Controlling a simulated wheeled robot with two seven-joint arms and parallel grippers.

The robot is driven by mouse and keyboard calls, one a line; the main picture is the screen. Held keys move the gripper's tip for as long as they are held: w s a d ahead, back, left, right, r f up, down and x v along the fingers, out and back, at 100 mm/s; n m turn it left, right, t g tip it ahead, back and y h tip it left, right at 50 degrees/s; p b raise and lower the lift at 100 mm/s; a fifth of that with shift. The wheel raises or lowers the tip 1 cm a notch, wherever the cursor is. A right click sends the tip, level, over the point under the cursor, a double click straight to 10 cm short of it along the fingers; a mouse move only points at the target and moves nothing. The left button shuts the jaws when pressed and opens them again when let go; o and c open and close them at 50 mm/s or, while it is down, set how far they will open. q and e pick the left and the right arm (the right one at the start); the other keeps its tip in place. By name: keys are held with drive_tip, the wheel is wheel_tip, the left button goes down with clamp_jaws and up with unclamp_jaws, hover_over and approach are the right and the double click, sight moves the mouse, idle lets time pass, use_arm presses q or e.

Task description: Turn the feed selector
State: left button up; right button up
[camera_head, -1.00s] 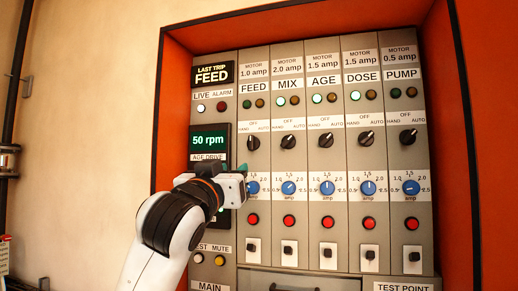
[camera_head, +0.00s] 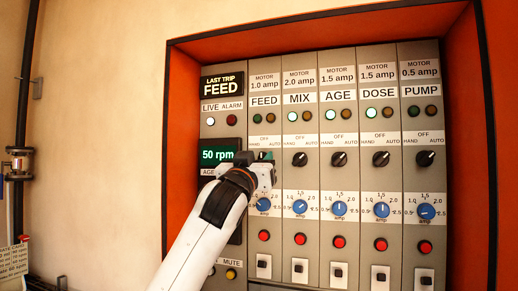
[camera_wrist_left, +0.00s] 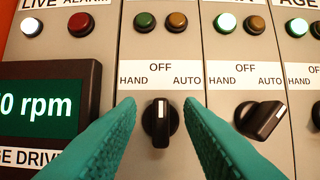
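The feed selector is a black knob (camera_wrist_left: 160,122) in the left wrist view. Its white mark points straight up to OFF, between HAND and AUTO. My left gripper (camera_wrist_left: 160,103) is open, its two teal fingers on either side of the knob with gaps showing. I cannot tell how far the tips are from the panel. In the head view the left gripper (camera_head: 262,157) is in front of the FEED column at selector height and mostly hides the knob. My right gripper is not in view.
The mix selector (camera_head: 300,159) is close on the right, turned toward AUTO. The rpm display (camera_head: 218,156) stands out on the left. Blue amp dials (camera_head: 300,207) and red buttons (camera_head: 300,239) lie below. An orange frame (camera_head: 180,130) surrounds the panel.

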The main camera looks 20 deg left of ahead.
use_arm(q)
drive_tip(key=shift+w, duration=0.35)
clamp_jaws()
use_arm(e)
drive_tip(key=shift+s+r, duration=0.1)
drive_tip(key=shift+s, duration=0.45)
use_arm(q)
drive_tip(key=shift+m, duration=0.3)
drive_tip(key=m+h, duration=0.1)
drive_tip(key=m, duration=0.1)
drive_tip(key=m+h, duration=0.1)
drive_tip(key=m, duration=0.2)
drive_tip(key=shift+s+g+h, duration=0.1)
drive_tip(key=shift+g+h, duration=0.2)
drive_tip(key=m+g+h, duration=0.1)
drive_tip(key=m, duration=0.2)
drive_tip(key=m+h, duration=0.2)
drive_tip(key=m, duration=0.1)
drive_tip(key=shift+m+g, duration=0.4)
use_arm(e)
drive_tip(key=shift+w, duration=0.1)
use_arm(q)
drive_tip(key=shift+m, duration=0.3)
drive_tip(key=shift+h, duration=0.3)
unclamp_jaws()
drive_tip(key=shift+d, duration=0.1)
